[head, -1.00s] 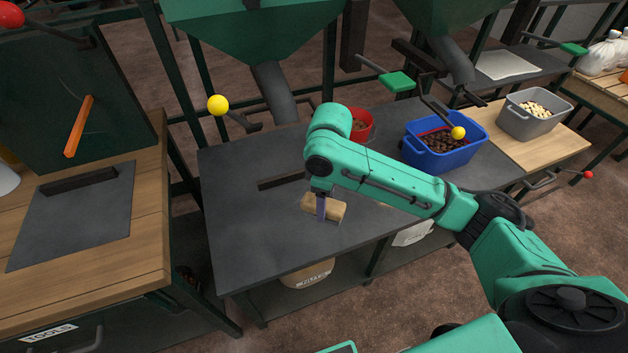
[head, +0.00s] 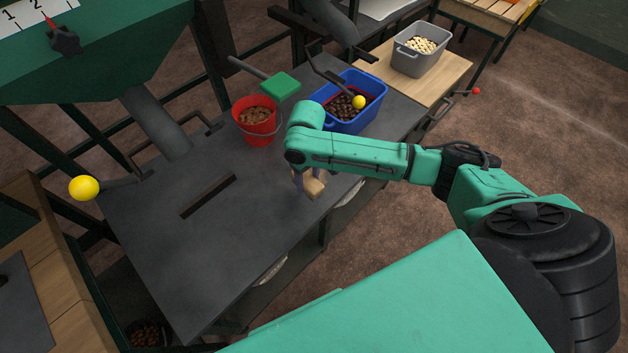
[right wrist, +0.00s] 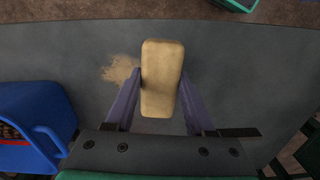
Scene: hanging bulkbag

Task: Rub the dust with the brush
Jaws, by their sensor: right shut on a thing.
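The brush, a pale wooden block (right wrist: 161,78), is between the fingers of my right gripper (right wrist: 160,105) in the right wrist view. The gripper is shut on it. In the head view my right gripper (head: 304,182) is over the front right part of the dark table, with the brush (head: 315,187) at its tips. The dust, a tan powdery patch (right wrist: 121,70), lies on the dark table top (right wrist: 60,60), just left of the brush in the right wrist view. My arm seems to hide the dust in the head view. My left gripper is out of view.
A blue bin (head: 341,122) of dark nuts and a red bucket (head: 256,132) stand behind my right arm. The table's left part is clear.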

